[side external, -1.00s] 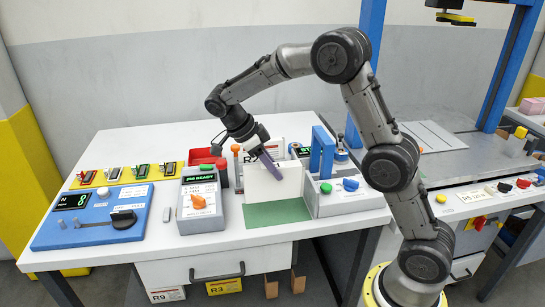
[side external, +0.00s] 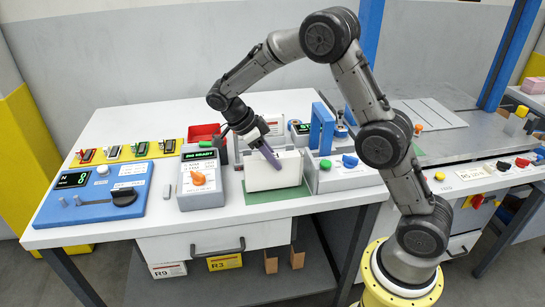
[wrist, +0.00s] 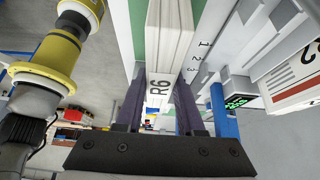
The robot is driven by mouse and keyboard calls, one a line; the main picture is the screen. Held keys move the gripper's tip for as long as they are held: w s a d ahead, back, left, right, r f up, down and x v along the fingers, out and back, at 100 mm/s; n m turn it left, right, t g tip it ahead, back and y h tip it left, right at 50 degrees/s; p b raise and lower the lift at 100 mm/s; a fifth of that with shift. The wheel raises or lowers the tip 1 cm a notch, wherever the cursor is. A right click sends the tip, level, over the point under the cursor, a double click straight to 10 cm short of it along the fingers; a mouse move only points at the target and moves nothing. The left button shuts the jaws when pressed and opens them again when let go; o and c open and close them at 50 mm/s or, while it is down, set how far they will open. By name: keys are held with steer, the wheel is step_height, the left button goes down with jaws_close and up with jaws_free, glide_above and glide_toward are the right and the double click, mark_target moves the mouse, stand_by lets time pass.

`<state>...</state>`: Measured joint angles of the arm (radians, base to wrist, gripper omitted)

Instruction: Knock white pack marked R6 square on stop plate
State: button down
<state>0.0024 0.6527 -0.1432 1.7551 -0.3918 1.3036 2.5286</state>
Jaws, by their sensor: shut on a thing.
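The white pack marked R6 (side external: 277,175) stands on edge as an upright white slab near the front of the table. In the side view my gripper (side external: 268,156) comes down on the pack's top from behind. Green mat (side external: 302,201) shows at the pack's front and right. I cannot clearly pick out the stop plate.
A grey console with a green display (side external: 200,180) stands close on the left. A grey unit with a blue upright frame (side external: 322,130) stands close on the right. A blue panel (side external: 95,198) lies at the far left. A red tray (side external: 203,132) sits behind.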

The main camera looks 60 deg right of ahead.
mark_target(284, 154)
steer(key=shift+s+d, duration=1.35)
stand_by(1.4)
steer(key=shift+w+a, duration=0.1)
steer(key=shift+w+a, duration=1.25)
steer(key=shift+w, duration=0.05)
steer(key=shift+r, duration=3.05)
steer(key=shift+r, duration=0.1)
